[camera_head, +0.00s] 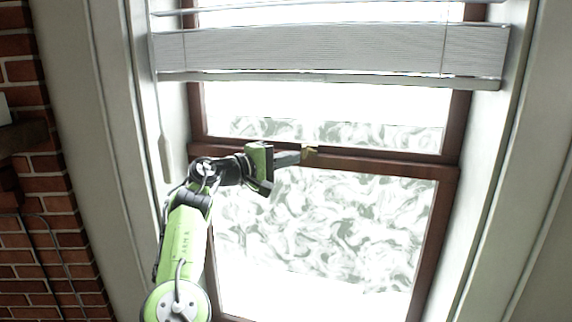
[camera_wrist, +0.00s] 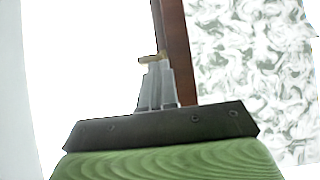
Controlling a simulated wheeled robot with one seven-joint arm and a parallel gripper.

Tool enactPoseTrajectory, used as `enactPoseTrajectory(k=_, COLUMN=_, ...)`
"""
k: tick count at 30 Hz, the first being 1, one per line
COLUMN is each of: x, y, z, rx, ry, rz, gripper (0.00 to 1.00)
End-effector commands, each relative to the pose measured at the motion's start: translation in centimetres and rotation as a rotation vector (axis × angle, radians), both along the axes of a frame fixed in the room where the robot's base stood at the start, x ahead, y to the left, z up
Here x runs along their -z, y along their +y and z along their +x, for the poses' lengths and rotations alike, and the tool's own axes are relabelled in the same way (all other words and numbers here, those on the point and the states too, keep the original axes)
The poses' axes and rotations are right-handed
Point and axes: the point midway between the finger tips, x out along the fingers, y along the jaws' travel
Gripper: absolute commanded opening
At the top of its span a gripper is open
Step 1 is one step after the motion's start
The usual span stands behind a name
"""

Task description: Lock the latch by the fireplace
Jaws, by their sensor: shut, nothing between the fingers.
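The latch (camera_head: 310,152) is a small brass-coloured piece on the brown middle rail of the window. In the wrist view the latch (camera_wrist: 152,58) shows just beyond my fingertips, a short bar lying crosswise. My gripper (camera_head: 300,157) reaches from the left along the rail, with its fingertips at the latch. In the wrist view the fingers of my gripper (camera_wrist: 158,68) are together, with nothing held between them. The tips look very near or touching the latch; I cannot tell which. Part of the latch is hidden behind the fingers.
The brown window frame (camera_head: 452,172) surrounds patterned glass panes (camera_head: 330,225). A grey blind (camera_head: 330,50) hangs across the upper window, and its cord with a wand (camera_head: 166,158) hangs at the left. A brick wall (camera_head: 50,205) stands at the far left.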

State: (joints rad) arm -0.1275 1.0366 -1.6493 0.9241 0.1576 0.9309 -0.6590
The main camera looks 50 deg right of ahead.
Motion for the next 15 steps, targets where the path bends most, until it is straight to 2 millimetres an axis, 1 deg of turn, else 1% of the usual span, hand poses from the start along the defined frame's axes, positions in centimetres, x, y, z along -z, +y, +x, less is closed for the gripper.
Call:
enactPoseTrajectory(k=1, x=0.4, y=0.0, z=-0.2, rx=-0.009, ry=-0.002, rz=0.001, gripper=0.0)
enactPoseTrajectory(k=8, x=0.8, y=-0.1, z=-1.0, rx=-0.104, ry=-0.006, rz=0.001, gripper=0.0)
enactPoseTrajectory(k=15, x=1.1, y=-0.7, z=-2.7, rx=-0.3, ry=-0.011, rz=0.002, gripper=0.0)
